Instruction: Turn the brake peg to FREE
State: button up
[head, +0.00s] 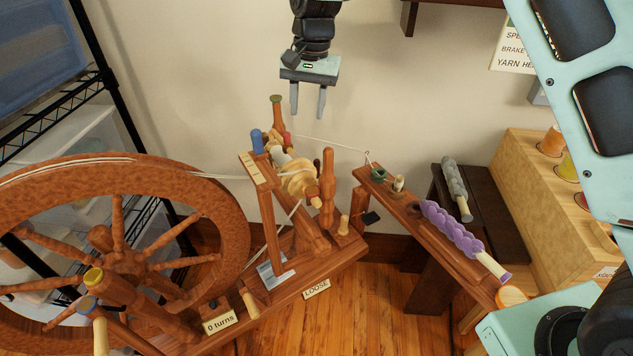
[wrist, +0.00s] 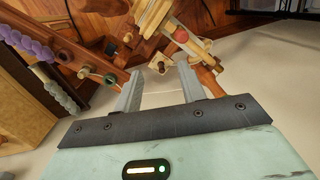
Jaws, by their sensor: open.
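The spinning wheel's flyer assembly (head: 297,183) carries several small pegs, among them a blue-topped one (head: 257,141) and a red one (head: 288,138). A turned post with a green top (head: 277,115) stands behind them. Small lettering on a pale strip (head: 256,171) beside the flyer is unreadable; I cannot tell which peg is the brake peg or its setting. My gripper (head: 307,112) is open and empty, pointing down above and behind the flyer. In the wrist view my gripper (wrist: 157,84) has its fingers apart, with a wooden post (wrist: 211,82) near the right finger.
The large drive wheel (head: 222,205) fills the left. A "LOOSE" tag (head: 317,289) and a "0 turns" tag (head: 219,322) sit on the base. Yarn (head: 330,144) runs from the flyer to a hook. A purple fibre roll (head: 451,228) lies right. A wall sign (head: 513,48) is partly hidden.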

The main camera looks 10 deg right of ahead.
aim_at(316, 160)
jog(key=w+d+f+m+h+b, duration=0.1)
jog(key=w+d+f+m+b, duration=0.25)
jog(key=w+f, duration=0.5)
jog(key=shift+n, duration=0.25)
notch_tip(316, 160, down, 17)
jog(key=shift+d+r+b, duration=0.1)
jog(key=shift+r+b, duration=0.1)
jog(key=shift+b, duration=0.65)
grip_shut()
